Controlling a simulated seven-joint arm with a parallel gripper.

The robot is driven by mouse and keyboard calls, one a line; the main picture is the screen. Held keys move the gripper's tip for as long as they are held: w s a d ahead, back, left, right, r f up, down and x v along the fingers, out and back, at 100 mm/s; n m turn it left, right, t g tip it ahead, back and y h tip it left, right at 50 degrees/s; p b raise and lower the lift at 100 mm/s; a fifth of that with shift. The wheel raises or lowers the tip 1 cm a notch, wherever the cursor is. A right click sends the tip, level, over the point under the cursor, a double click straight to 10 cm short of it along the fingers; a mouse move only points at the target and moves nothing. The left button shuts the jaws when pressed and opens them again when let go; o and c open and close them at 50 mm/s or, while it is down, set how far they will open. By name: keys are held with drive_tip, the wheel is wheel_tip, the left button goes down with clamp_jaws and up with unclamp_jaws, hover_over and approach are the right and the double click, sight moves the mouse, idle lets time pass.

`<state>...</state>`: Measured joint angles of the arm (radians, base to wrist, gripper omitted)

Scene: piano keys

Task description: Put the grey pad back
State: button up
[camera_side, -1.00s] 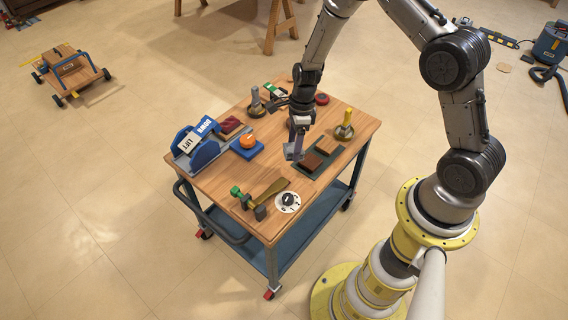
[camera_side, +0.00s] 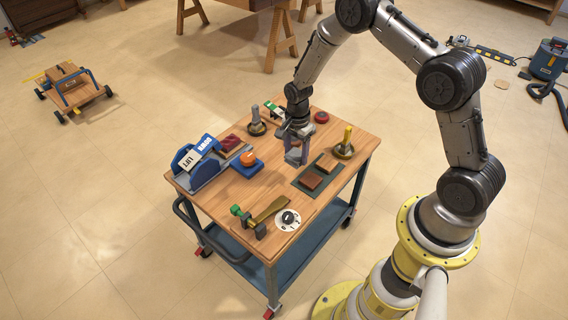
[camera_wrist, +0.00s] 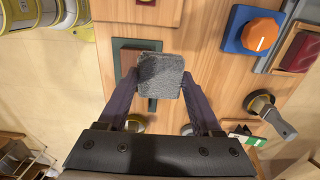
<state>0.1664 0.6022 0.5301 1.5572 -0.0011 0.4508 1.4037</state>
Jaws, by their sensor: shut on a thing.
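My gripper (camera_side: 296,158) is shut on the grey pad (camera_wrist: 160,75), a rough square pad between the fingertips in the wrist view. In the side view the pad is hard to tell from the grey fingers. My gripper is above the table, just left of and behind the dark green tray (camera_side: 304,188). The tray holds a reddish-brown block (camera_side: 311,180) and a lighter brown block (camera_side: 327,162). In the wrist view the pad covers part of the tray (camera_wrist: 117,80), and one brown block (camera_wrist: 130,59) shows at its left.
An orange knob on a blue base (camera_side: 247,159), a blue rack (camera_side: 203,172), a dial (camera_side: 288,219), a green-ended hammer-like tool (camera_side: 262,214) and a yellow-handled stamp (camera_side: 346,142) stand around the wooden tabletop.

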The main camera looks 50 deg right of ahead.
hover_over(284, 171)
wheel_tip(284, 171, down, 6)
drive_tip(key=shift+f, duration=1.6)
drive_tip(key=shift+f, duration=0.2)
drive_tip(key=o, duration=1.2)
drive_tip(key=shift+r, duration=0.15)
